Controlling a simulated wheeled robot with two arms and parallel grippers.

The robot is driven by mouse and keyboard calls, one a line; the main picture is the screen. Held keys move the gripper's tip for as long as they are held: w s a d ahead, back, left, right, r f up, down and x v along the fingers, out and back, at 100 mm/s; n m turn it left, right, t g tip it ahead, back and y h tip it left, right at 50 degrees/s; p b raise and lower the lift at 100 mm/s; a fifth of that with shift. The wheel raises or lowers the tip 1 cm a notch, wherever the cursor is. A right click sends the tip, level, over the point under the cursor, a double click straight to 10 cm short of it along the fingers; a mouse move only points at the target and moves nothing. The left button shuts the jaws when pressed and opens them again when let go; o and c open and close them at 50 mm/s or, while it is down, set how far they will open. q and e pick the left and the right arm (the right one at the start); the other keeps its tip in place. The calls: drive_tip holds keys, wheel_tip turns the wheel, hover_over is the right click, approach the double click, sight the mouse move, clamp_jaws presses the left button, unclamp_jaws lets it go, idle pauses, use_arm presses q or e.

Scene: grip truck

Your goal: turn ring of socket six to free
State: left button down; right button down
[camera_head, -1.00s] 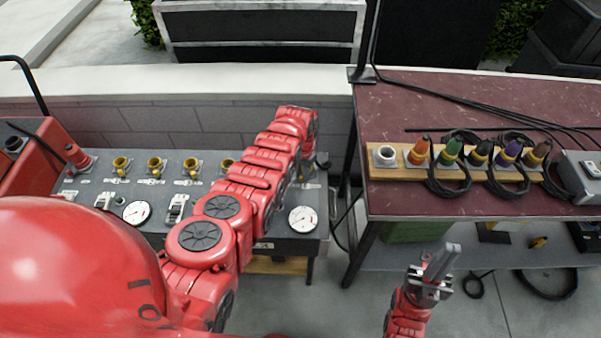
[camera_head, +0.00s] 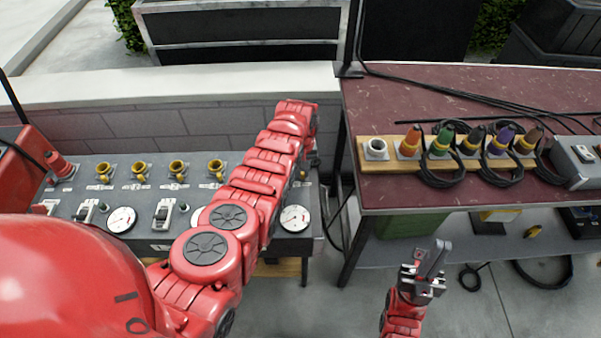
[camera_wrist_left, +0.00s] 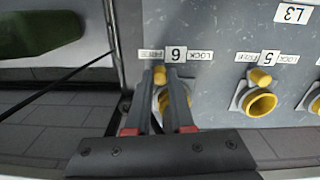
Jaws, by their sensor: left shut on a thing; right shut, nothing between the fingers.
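Socket six has a yellow ring (camera_wrist_left: 171,104) on the grey panel, below the upside-down label 6 (camera_wrist_left: 176,54) in the left wrist view. My left gripper (camera_wrist_left: 160,76) is shut on the ring's small yellow tab, which shows between its fingertips. The tab lies nearer the left label, which seems to read FREE, than the LOCK label (camera_wrist_left: 202,55). In the head view my left arm (camera_head: 265,180) hides socket six and most of the left gripper. My right gripper (camera_head: 430,262) is shut and empty, low in front of the maroon table.
Socket five (camera_wrist_left: 259,102) sits right of six, its tab roughly straight up. Several yellow sockets line the grey panel (camera_head: 140,205) left of my arm. The maroon table (camera_head: 460,105) carries a wooden strip with coloured plugs (camera_head: 445,142) and coiled cables.

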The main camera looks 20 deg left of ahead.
use_arm(q)
drive_tip(key=shift+w, duration=0.1)
idle(0.4)
drive_tip(key=c, duration=0.8)
unclamp_jaws()
drive_tip(key=shift+r, duration=0.1)
drive_tip(key=shift+r, duration=0.45)
wheel_tip(320, 180, up, 12)
drive_tip(key=f, duration=0.1)
wheel_tip(320, 180, up, 5)
drive_tip(key=p, duration=0.4)
hover_over(303, 172)
drive_tip(key=shift+r, duration=0.2)
